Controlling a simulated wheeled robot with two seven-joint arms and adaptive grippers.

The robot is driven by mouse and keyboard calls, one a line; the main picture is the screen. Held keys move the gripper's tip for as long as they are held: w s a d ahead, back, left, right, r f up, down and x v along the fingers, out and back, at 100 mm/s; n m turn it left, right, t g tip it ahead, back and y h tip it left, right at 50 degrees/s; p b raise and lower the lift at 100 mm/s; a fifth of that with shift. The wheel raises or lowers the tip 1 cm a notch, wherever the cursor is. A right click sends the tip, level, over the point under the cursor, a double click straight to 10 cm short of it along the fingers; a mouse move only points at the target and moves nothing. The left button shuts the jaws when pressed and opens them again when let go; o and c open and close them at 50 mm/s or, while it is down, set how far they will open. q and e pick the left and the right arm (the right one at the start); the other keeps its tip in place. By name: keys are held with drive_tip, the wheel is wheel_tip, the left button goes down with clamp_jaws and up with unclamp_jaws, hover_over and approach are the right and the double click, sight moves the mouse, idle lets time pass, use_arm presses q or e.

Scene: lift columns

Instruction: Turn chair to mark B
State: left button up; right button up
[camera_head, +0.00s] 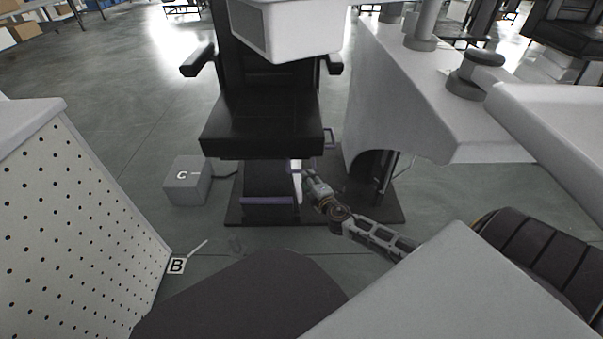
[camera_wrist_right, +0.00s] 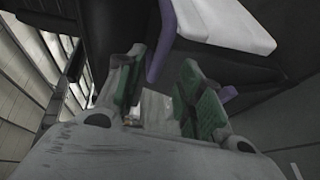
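The black chair (camera_head: 262,118) with two armrests stands at the upper middle of the head view, its seat facing me. It is on a dark base plate (camera_head: 283,215); a purple bar (camera_head: 267,200) runs low across its front. Mark B (camera_head: 176,265) is a white label on the floor at lower left, with a pale line beside it. My right gripper (camera_head: 307,178) is below the seat's right front. In the wrist view its green-padded fingers (camera_wrist_right: 160,80) are apart, with a purple bar (camera_wrist_right: 161,42) just beyond them; I cannot tell if they touch it. My left gripper is out of view.
A white perforated panel (camera_head: 75,220) fills the left side. A large grey-white structure (camera_head: 420,95) stands right of the chair. Open floor (camera_head: 130,90) lies at upper left.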

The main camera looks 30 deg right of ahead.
drive_tip(key=shift+b+x, duration=0.95)
drive_tip(key=shift+x, duration=2.55)
clamp_jaws()
